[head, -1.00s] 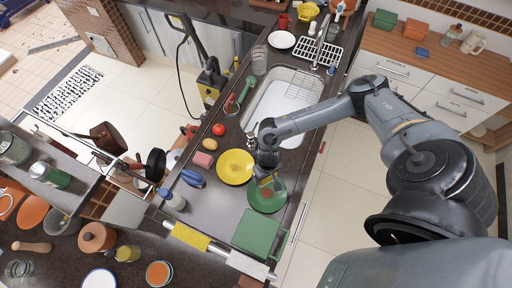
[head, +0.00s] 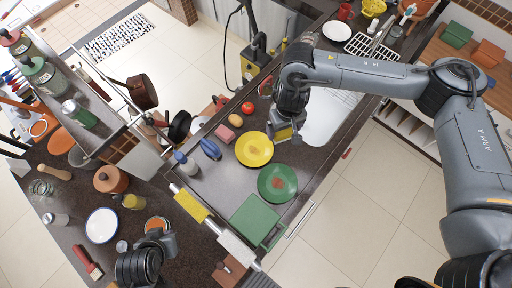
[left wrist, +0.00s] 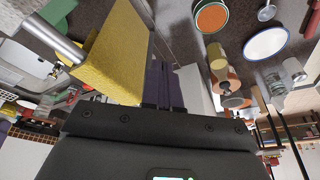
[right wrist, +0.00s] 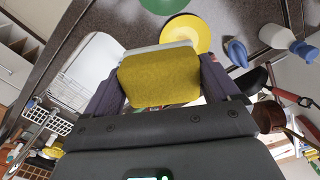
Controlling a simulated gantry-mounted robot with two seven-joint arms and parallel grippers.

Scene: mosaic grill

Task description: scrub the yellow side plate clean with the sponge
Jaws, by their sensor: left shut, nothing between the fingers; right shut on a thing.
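The yellow side plate (head: 254,149) lies on the dark counter beside the sink, with a faint brownish mark near its middle. My right gripper (head: 287,128) is at the plate's right edge, shut on the sponge (head: 284,135). In the right wrist view the sponge (right wrist: 160,78) is yellow with a pale layer and hides part of the yellow plate (right wrist: 188,30). I cannot tell whether the sponge touches the plate. My left gripper (left wrist: 165,90) is shut and empty; in the head view its arm is at the lower left.
A green plate (head: 277,190) with a reddish-brown mark lies just below the yellow one. A yellow towel (left wrist: 115,50) hangs close to my left gripper.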

